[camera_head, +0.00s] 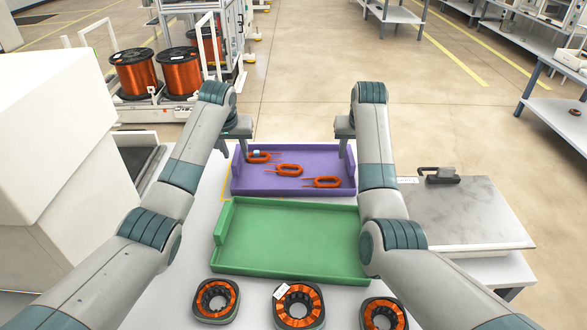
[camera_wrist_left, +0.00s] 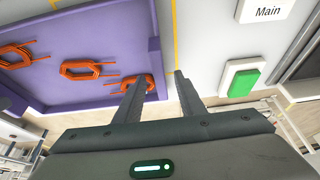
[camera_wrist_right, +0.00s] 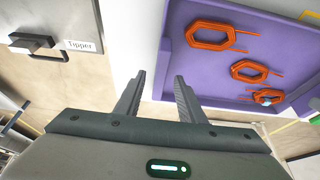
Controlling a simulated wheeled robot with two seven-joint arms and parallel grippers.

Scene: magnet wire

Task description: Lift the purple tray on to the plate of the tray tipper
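The purple tray (camera_head: 290,187) lies on the pale table beyond the green tray, with three orange wire coils in it. My left gripper (camera_head: 237,132) is open at the tray's left end; in the left wrist view its fingers (camera_wrist_left: 160,76) lie on either side of the end wall's line. My right gripper (camera_head: 345,132) is open at the right end; its fingers (camera_wrist_right: 160,76) likewise straddle that wall's line. I cannot tell whether the fingers touch the walls. The tipper's grey marbled plate (camera_head: 470,215) is at the right, with a black clamp (camera_head: 440,176) at its far edge.
An empty green tray (camera_head: 290,240) lies just nearer than the purple one. Three wound stator rings, one of them in the middle (camera_head: 299,305), stand along the near edge. A white machine (camera_head: 50,130) stands at the left. A "Tipper" label (camera_wrist_right: 80,46) sits beside the clamp.

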